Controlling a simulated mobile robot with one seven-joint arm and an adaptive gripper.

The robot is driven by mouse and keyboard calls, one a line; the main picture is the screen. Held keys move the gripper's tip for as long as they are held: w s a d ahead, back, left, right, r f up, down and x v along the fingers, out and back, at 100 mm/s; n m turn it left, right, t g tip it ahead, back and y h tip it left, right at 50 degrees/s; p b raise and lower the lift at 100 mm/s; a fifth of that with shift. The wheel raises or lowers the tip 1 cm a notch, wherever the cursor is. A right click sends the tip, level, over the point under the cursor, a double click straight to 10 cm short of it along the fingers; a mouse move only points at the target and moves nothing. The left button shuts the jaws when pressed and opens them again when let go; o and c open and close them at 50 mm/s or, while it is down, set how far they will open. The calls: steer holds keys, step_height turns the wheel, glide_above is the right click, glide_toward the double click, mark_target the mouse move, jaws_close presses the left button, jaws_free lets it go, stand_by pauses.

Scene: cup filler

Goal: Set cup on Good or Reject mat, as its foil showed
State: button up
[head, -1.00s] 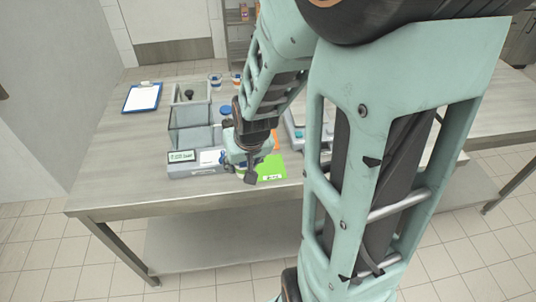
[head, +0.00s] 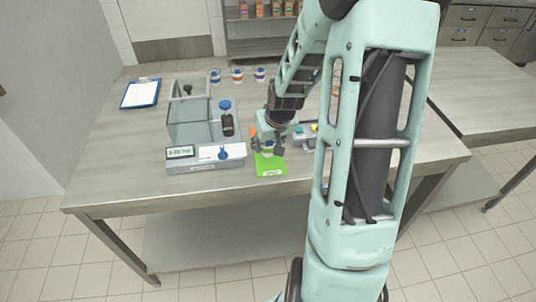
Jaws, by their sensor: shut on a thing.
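My gripper (head: 268,147) points down over the back part of the green mat (head: 270,169), which lies near the table's front edge. It is shut on a cup, which the fingers and wrist mostly hide. I cannot tell whether the cup touches the mat. The green mat's front label is too small to read for certain. Part of an orange mat (head: 253,131) shows just behind and to the left of my gripper. The foil on the held cup cannot be made out.
The filler (head: 204,167), with a display and clear chamber (head: 188,125), stands left of the mat. Three cups (head: 237,76) stand at the back. A clipboard (head: 140,94) lies back left. A small device (head: 304,133) is right, partly hidden by my arm.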

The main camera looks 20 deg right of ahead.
mark_target(274, 141)
steer(key=shift+w+d+f+b, duration=0.2)
steer(key=shift+w+d+f, duration=0.05)
steer(key=shift+f, duration=0.15)
steer(key=shift+w+d+f+b, duration=0.15)
steer(key=shift+w+d+f, duration=0.1)
steer(key=shift+f, duration=0.15)
steer(key=shift+d+f+b, duration=0.15)
steer(key=shift+f+b, duration=1.05)
steer(key=shift+f, duration=0.45)
steer(key=shift+f, duration=0.15)
steer(key=o, duration=1.3)
steer(key=shift+c, duration=0.2)
steer(key=shift+r, duration=0.6)
steer(key=p+v, duration=0.2)
steer(key=v, duration=0.9)
steer(key=shift+s, duration=0.15)
